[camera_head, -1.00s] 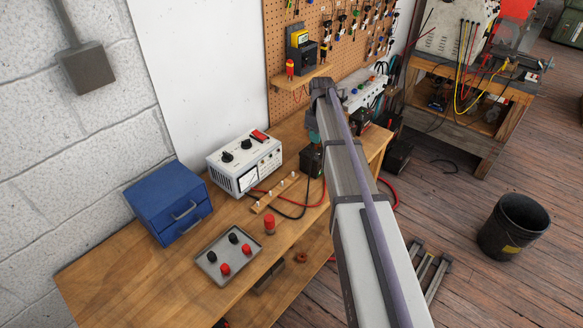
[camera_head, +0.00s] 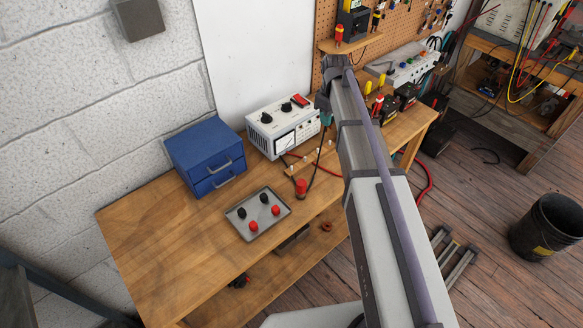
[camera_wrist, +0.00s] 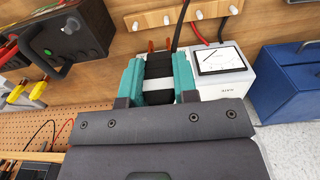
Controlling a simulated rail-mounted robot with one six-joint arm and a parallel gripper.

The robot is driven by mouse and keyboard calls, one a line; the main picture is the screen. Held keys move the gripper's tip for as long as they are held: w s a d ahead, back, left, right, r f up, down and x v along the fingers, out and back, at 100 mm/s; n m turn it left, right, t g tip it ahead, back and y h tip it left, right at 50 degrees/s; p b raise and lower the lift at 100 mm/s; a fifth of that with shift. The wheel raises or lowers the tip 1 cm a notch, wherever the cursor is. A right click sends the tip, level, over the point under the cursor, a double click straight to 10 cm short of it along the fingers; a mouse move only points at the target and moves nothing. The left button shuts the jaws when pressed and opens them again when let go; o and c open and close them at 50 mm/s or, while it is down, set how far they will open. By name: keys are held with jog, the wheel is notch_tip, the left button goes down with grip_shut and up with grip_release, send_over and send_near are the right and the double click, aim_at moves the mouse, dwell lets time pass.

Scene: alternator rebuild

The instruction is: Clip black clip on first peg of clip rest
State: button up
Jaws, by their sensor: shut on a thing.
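My gripper (camera_wrist: 158,80) has teal fingers closed on the sides of the black clip (camera_wrist: 158,66), which has a pale band and copper-coloured jaw tips. A black cable runs up past it in the wrist view. The clip rest (camera_wrist: 150,21) is a wooden strip with several pale pegs, just beyond the jaw tips in the wrist view. A gap shows between tips and pegs in the picture; their depth apart is unclear. In the head view my gripper (camera_head: 324,108) is above the bench, near the clip rest (camera_head: 296,168); the clip itself is hard to make out there.
The white meter unit (camera_head: 283,127) stands behind the clip rest, with a blue drawer box (camera_head: 205,158) to its left. A tray (camera_head: 259,229) with red and black knobs and a red post (camera_head: 301,188) are in front.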

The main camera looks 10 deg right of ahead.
jog(key=s+a, duration=0.5)
jog(key=a, duration=0.8)
notch_tip(320, 180, down, 9)
jog(key=b, duration=0.9)
jog(key=shift+w+d, duration=0.15)
jog(key=shift+f+b, duration=0.35)
jog(key=shift+f+b, duration=1.2)
jog(key=o, duration=0.8)
